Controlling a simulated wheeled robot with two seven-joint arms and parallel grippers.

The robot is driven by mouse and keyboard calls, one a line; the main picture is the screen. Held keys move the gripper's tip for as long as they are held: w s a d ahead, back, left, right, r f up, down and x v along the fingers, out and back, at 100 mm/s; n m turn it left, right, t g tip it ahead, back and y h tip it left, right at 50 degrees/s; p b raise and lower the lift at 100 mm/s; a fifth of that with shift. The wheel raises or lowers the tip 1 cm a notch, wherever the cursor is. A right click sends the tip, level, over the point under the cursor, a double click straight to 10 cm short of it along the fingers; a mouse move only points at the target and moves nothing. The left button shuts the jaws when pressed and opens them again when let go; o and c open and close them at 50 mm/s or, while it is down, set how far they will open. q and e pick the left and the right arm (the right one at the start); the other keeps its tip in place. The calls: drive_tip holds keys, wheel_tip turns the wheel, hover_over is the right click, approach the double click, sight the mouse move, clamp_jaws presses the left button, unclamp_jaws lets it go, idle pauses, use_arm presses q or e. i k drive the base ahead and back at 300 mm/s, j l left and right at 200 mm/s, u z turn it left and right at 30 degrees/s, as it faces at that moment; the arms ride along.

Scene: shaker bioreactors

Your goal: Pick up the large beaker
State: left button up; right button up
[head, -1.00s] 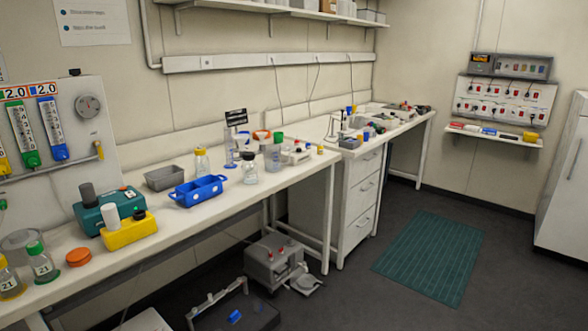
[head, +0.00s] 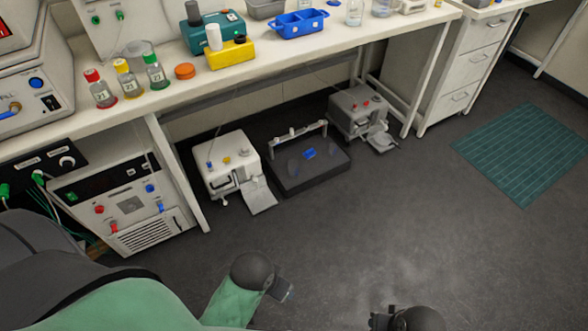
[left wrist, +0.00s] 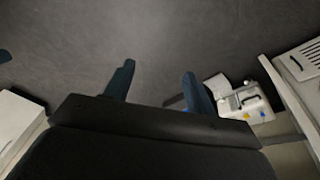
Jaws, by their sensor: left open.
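A clear glass beaker (head: 138,52) stands on the bench at upper left, partly behind the small capped bottles. Another clear vessel (head: 380,8) is cut off by the top edge in the head view. I cannot tell which is the large beaker. My left gripper (head: 285,290) hangs over the floor, well below and away from the bench.
The bench (head: 275,55) holds red-, yellow- and green-capped bottles, an orange lid (head: 184,71), a yellow block (head: 230,54) and a blue tray (head: 298,23). Below stand a white device (head: 228,165), a black platform (head: 310,165) and a grey device (head: 358,108). Open floor lies in front.

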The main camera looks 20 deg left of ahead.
sight(293, 165)
drive_tip(key=i+l+u, duration=0.1)
drive_tip(key=i+u, duration=0.25)
drive_tip(key=i, duration=0.2)
drive_tip(key=i+l+u, duration=0.35)
drive_tip(key=i, duration=0.15)
drive_tip(key=i+l+u, duration=0.35)
drive_tip(key=i, duration=0.2)
drive_tip(key=j, duration=0.1)
